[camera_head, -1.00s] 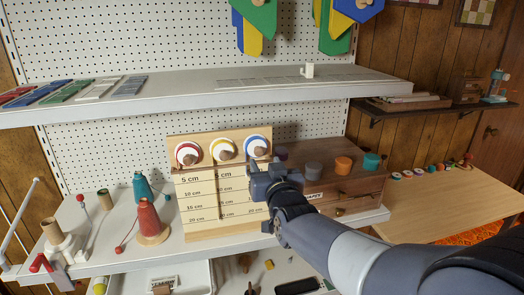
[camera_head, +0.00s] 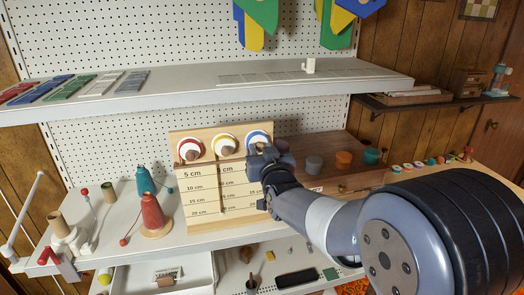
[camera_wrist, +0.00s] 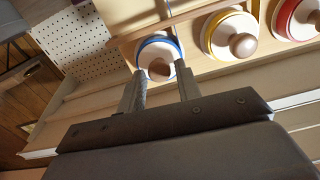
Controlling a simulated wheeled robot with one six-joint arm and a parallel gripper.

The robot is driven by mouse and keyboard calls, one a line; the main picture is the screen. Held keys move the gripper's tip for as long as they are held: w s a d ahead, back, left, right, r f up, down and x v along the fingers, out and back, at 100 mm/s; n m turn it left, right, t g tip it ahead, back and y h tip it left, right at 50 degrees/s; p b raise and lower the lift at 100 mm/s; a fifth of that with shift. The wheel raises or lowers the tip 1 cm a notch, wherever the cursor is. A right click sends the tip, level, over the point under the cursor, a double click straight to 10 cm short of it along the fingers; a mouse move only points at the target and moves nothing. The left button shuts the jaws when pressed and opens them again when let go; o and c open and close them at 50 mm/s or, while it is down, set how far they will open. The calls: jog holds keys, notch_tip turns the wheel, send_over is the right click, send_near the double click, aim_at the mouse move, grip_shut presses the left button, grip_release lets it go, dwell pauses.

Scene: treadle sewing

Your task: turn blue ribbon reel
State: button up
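The blue ribbon reel (camera_head: 262,136) is the rightmost of three on a wooden board (camera_head: 203,210). In the head view my gripper covers its lower part. In the wrist view it is a white disc with a blue rim (camera_wrist: 152,45) and a round wooden knob (camera_wrist: 159,70). My gripper (camera_wrist: 160,76), also in the head view (camera_head: 257,150), is open. Its two fingers point at the reel, one on each side of the knob with gaps visible. I cannot tell how deep the knob sits between the tips.
The yellow reel (camera_head: 223,144) and red reel (camera_head: 189,149) sit just left. A wooden drawer box (camera_head: 345,178) with coloured spools stands right, close to my arm. A shelf (camera_head: 200,96) hangs above. Red and teal cones stand at left.

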jog(key=c, duration=0.7)
jog(key=shift+o, duration=0.2)
jog(key=shift+b, duration=0.35)
jog(key=n+b, duration=0.2)
jog(key=b, duration=0.1)
jog(key=shift+f+n, duration=0.2)
jog(key=shift+n, duration=0.2)
jog(key=n+b, duration=0.2)
jog(key=n, duration=0.2)
jog(key=shift+r, duration=0.1)
jog(key=n+b, duration=0.1)
jog(key=n, duration=0.4)
jog(key=shift+a+n, duration=0.1)
jog(key=shift+n, duration=0.3)
jog(key=n, duration=0.5)
jog(key=shift+n, duration=0.3)
